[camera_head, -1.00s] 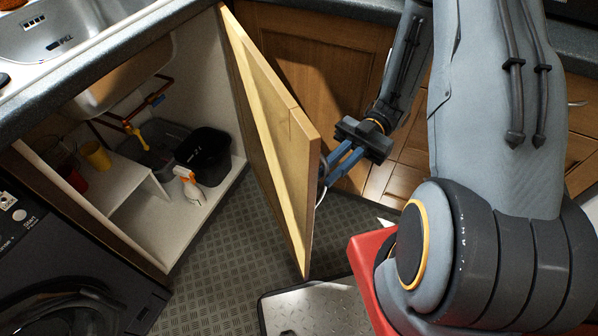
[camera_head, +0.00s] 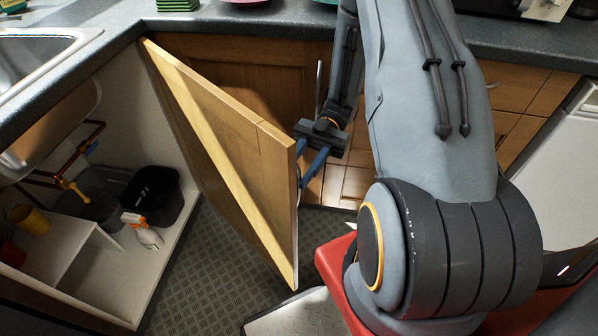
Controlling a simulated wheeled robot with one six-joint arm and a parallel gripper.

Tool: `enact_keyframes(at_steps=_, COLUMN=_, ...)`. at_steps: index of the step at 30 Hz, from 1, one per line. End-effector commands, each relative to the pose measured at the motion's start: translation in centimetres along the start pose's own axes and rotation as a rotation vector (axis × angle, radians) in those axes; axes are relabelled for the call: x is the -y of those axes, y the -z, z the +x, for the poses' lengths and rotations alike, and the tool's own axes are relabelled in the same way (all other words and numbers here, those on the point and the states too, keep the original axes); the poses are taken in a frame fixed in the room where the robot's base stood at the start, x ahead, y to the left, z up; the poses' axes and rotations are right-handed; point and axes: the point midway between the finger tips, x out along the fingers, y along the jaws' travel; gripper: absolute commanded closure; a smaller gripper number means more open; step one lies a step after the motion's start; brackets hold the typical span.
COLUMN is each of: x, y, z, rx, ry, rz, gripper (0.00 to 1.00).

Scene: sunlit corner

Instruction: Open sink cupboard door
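The sink cupboard door (camera_head: 225,145) is wooden and stands swung well out from the cupboard under the sink, its pale inner face toward me. It is hinged at the back left, and the cupboard interior (camera_head: 115,270) is exposed. My gripper (camera_head: 292,172) is at the outer side of the door, by its free edge. Its two blue fingers are apart, with a gap between them. The fingertips are partly hidden behind the door edge, and I cannot see whether they touch it.
Inside the cupboard are a black bin (camera_head: 155,195), a spray bottle (camera_head: 141,230), a yellow cup (camera_head: 30,220) and pipes. The sink (camera_head: 40,50) is above. Wooden cabinets (camera_head: 235,62) stand behind the door. Patterned floor (camera_head: 200,285) lies below, with a metal plate (camera_head: 300,315) at the front.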

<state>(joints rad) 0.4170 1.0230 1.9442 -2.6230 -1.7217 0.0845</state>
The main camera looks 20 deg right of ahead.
Motion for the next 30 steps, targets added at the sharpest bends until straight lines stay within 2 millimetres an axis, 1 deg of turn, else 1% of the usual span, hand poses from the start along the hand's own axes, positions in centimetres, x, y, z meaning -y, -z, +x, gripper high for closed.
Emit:
enact_keyframes(at_steps=1, x=-0.2, y=0.0, z=-0.1, rx=0.002, ry=-0.007, rz=-0.003, gripper=0.80)
enact_keyframes(at_steps=10, x=-0.2, y=-0.1, z=-0.1, rx=0.003, ry=-0.009, rz=-0.002, gripper=0.80)
enact_keyframes(at_steps=14, x=-0.2, y=0.7, z=-0.1, rx=0.003, ry=-0.007, rz=-0.002, gripper=0.80)
enact_keyframes(at_steps=17, x=-0.2, y=2.3, z=0.0, rx=0.002, ry=-0.007, rz=-0.002, gripper=0.80)
enact_keyframes(at_steps=24, x=-0.1, y=6.9, z=0.0, rx=0.000, ry=-0.006, rz=-0.004, gripper=0.80)
enact_keyframes(at_steps=27, x=-0.1, y=8.4, z=-0.1, rx=-0.001, ry=-0.005, rz=-0.003, gripper=0.80)
enact_keyframes(at_steps=30, x=-0.1, y=9.4, z=0.0, rx=-0.002, ry=-0.004, rz=-0.002, gripper=0.80)
